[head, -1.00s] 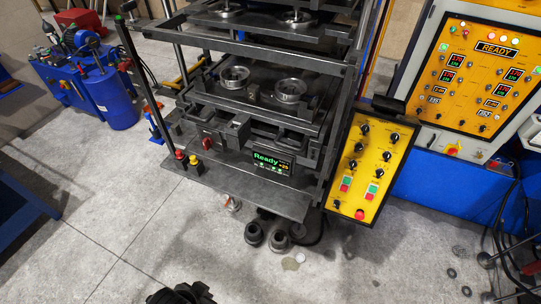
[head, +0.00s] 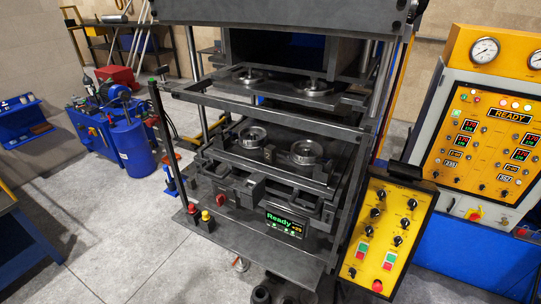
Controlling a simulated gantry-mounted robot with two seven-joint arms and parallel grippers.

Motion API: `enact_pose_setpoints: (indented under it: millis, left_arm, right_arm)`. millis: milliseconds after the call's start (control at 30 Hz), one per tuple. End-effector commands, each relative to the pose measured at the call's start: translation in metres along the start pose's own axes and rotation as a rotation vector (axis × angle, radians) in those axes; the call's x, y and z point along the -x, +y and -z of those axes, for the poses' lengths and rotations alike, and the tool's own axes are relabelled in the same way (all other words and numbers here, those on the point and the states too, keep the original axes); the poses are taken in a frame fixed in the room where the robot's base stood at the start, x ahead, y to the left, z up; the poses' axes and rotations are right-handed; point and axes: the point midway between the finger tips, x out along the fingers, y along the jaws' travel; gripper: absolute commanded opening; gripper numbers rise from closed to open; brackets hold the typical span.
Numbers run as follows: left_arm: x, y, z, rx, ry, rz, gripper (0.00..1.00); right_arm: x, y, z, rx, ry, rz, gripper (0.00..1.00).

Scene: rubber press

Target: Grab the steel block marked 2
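No block with a readable 2 can be made out in the head view. Two round steel pieces, a left one (head: 253,137) and a right one (head: 307,152), sit on the lower plate of the press (head: 245,163). A small object (head: 269,153) stands between them, too small to identify. Two dark round parts, a left one (head: 262,294) and a right one (head: 289,299), show at the bottom edge, partly cut off. Neither of my grippers is in view.
The press has a front shelf with a "Ready" display (head: 284,223) and a yellow button panel (head: 385,235) at its right. A control cabinet (head: 490,140) stands further right. A blue pump unit (head: 130,148) is at left. Grey floor (head: 130,245) is open at front left.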

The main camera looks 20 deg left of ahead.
Motion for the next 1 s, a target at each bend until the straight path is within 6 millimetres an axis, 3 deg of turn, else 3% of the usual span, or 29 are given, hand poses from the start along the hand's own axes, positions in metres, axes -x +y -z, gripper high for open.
enact_pose_setpoints:
  millis: [200, 667, 1000]
  left_arm:
    - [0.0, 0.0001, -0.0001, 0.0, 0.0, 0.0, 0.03]
    - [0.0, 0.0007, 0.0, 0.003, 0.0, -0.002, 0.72]
    - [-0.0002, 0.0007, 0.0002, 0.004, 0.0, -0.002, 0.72]
  right_arm:
    - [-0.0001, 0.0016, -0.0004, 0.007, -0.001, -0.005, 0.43]
    - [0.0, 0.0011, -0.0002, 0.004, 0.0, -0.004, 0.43]
    - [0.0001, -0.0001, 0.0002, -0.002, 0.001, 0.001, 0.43]
